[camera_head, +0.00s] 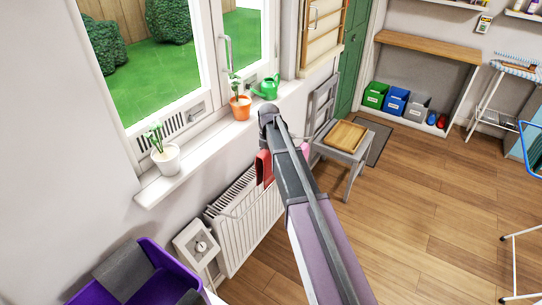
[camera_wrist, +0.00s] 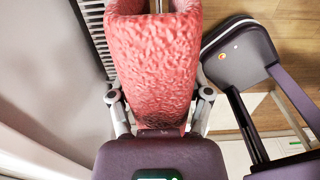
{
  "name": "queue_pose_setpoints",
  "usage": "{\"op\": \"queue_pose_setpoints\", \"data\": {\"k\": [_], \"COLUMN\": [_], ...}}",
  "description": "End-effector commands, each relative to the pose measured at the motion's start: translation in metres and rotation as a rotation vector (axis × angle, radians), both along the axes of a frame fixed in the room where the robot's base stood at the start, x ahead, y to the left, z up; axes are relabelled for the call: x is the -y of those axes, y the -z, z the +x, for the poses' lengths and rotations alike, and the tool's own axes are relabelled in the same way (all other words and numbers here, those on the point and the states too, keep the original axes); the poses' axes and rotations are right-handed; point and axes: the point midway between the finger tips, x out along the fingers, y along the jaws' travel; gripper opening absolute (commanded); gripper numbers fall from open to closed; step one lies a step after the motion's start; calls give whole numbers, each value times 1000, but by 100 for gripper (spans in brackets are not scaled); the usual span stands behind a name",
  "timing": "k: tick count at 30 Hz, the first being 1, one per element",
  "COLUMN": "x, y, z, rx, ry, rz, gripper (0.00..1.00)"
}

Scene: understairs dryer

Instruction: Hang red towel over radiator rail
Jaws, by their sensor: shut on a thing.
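The red towel (camera_wrist: 155,65) fills the middle of the wrist view, with the two fingers of my gripper (camera_wrist: 160,103) on either side of it. My gripper is shut on it. In the head view only a small part of the towel (camera_head: 264,168) shows, left of my arm and above the far end of the white radiator (camera_head: 248,215). My arm hides the gripper there. The radiator's ribbed edge (camera_wrist: 97,35) shows left of the towel in the wrist view. A thin rail (camera_head: 236,198) seems to run along the radiator; whether the towel touches it, I cannot tell.
The window sill (camera_head: 190,165) above the radiator holds a white pot (camera_head: 166,160), an orange pot (camera_head: 240,107) and a green watering can (camera_head: 266,88). A grey chair (camera_head: 345,148) stands beyond my arm. A purple bin (camera_head: 140,275) is at lower left.

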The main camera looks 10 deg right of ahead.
Motion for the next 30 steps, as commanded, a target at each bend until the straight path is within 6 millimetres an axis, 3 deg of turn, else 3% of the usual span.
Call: {"op": "queue_pose_setpoints", "data": {"k": [11, 30], "x": [0, 1], "y": [15, 60], "z": [0, 0], "rx": [0, 0], "ry": [1, 1], "rz": [0, 0], "gripper": [16, 16]}}
